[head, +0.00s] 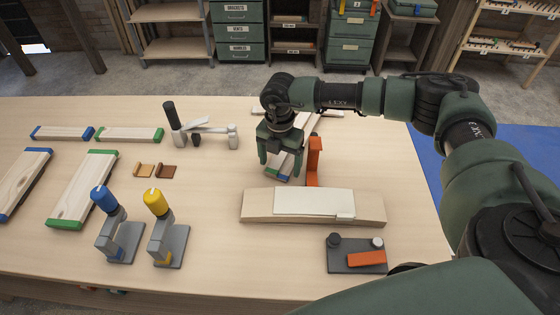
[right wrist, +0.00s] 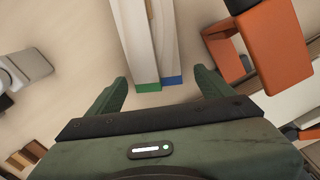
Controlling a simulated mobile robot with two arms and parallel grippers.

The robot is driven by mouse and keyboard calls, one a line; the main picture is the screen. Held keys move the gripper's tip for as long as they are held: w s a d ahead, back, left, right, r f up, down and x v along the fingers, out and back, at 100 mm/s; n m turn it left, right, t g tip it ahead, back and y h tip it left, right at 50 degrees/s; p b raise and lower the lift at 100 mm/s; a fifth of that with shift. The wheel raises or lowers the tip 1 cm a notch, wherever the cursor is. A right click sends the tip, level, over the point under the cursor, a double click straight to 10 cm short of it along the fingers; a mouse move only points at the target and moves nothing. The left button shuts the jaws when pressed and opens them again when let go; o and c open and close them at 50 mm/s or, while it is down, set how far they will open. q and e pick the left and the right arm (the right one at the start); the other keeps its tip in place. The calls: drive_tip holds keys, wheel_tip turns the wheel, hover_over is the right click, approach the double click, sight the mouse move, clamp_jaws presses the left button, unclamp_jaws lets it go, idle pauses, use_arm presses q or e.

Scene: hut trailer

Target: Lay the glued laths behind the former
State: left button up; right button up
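A pair of pale laths (head: 290,161) lies side by side under my right gripper, with a blue and a green end. In the right wrist view the laths (right wrist: 150,40) show their green and blue ends between the fingers. My right gripper (head: 281,164) is open and points down over these ends. In the right wrist view its fingers (right wrist: 160,88) stand apart, with no contact visible. A long pale wooden block, seemingly the former (head: 370,210), lies nearer, with a white sheet on top. Whether the laths are glued cannot be seen. My left gripper is not in view.
An orange upright piece (head: 313,160) stands just right of the laths. Clamps with blue (head: 118,240) and yellow (head: 168,245) handles stand at front left. More laths (head: 85,185) lie further left. A dark tray (head: 340,262) is at front right. The front middle is clear.

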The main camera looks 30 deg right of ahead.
drive_tip(key=shift+w+r, duration=0.1)
drive_tip(key=shift+r, duration=0.45)
wheel_tip(320, 180, up, 11)
drive_tip(key=b, duration=0.3)
drive_tip(key=shift+b, duration=0.3)
